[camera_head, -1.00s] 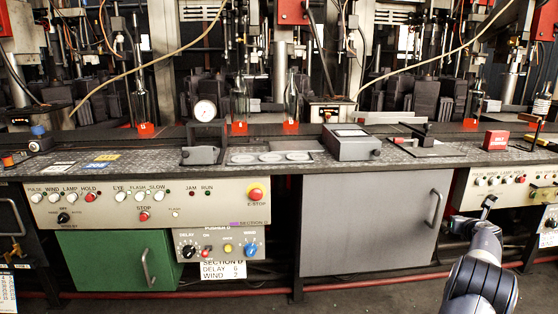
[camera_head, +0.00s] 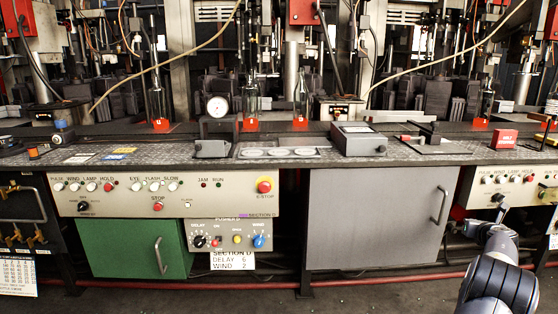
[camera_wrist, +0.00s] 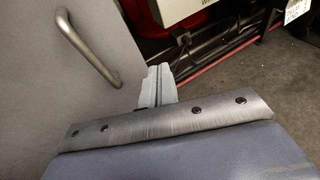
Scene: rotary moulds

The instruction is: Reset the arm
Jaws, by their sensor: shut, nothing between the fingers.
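My arm comes in at the lower right of the head view. My gripper (camera_head: 502,213) is at its end, small and dark there, in front of the control panel to the right of the grey cabinet (camera_head: 375,220). In the wrist view, the pale fingers of my gripper (camera_wrist: 157,84) lie together with a thin dark line between them. They are shut and empty. The grey cabinet door (camera_wrist: 50,80) with its bar handle (camera_wrist: 88,48) is to the left of the fingers in that view.
A dark worktop (camera_head: 290,155) runs across the machine with a gauge (camera_head: 218,108), a grey box (camera_head: 358,140) and several bottles behind. Below are a control panel (camera_head: 130,194) and a green cabinet (camera_head: 130,248). The floor (camera_head: 380,293) in front is clear.

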